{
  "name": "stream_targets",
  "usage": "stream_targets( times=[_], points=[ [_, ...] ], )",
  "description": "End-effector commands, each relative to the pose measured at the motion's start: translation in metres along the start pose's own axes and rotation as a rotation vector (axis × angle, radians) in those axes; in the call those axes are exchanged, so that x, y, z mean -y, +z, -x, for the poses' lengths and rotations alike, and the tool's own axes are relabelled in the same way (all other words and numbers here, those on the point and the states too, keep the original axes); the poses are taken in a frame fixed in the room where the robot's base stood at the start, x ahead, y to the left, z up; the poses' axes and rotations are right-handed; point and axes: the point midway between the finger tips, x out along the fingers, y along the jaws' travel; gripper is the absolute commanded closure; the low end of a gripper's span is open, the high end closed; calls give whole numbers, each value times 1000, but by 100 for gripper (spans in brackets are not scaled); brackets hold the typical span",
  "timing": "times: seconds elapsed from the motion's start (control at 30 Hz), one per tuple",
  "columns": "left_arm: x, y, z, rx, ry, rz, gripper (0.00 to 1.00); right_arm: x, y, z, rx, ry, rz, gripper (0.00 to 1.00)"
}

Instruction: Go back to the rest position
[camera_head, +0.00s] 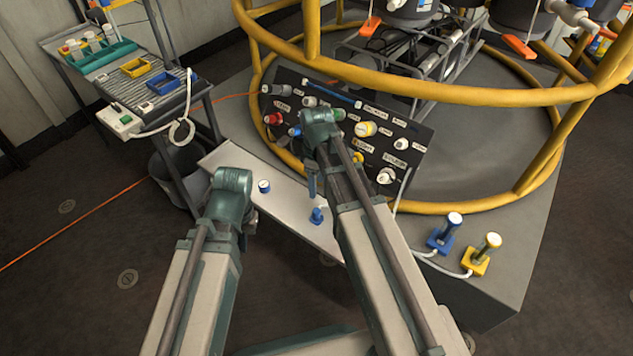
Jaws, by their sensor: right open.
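My left arm (228,190) comes in from the lower left and ends in a grey-green joint over the front edge of the platform; its fingers are not visible. My right arm (365,245) reaches up to the sloped control panel (420,165). Its grey-green joint covers part of the panel. My right gripper (311,180) hangs below this joint, partly hidden, open with nothing visible in it. I cannot tell whether it touches the panel.
A yellow tubular rail (470,207) rings the platform behind the panel. A blue joystick (444,233) and a yellow joystick (482,255) stand at the right. A small blue knob (317,215) is near my right arm. A trolley (150,90) stands at the left.

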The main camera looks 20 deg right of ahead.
Motion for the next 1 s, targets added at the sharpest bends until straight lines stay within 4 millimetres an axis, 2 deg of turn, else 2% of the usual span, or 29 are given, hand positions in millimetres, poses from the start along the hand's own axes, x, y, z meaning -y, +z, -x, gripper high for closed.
stream_targets(
  times=[0.23, 0.33, 0.47, 0.6, 0.8, 0.9, 1.0],
  points=[
    [0, 0, 0, 0, 0, 0, 100, 0, 0, 0, 0, 0, 0, 36],
    [0, 0, 0, 0, 0, 0, 100, 10, -1, 0, 5, 0, -20, 36],
    [0, 0, 0, 0, 0, 0, 100, 51, -6, 0, 27, 7, -132, 36],
    [0, 0, 0, 0, 0, 0, 100, 104, -7, 0, 57, 29, -308, 36],
    [0, 0, 0, 0, 0, 0, 100, 158, -2, 1, 83, 67, -518, 36],
    [0, 0, 0, 0, 0, 0, 100, 182, 3, 2, 90, 88, -612, 36],
    [3, 2, 30, 0, 1, 0, 100, 176, -1, 31, 90, 87, -622, 36]
  ],
)
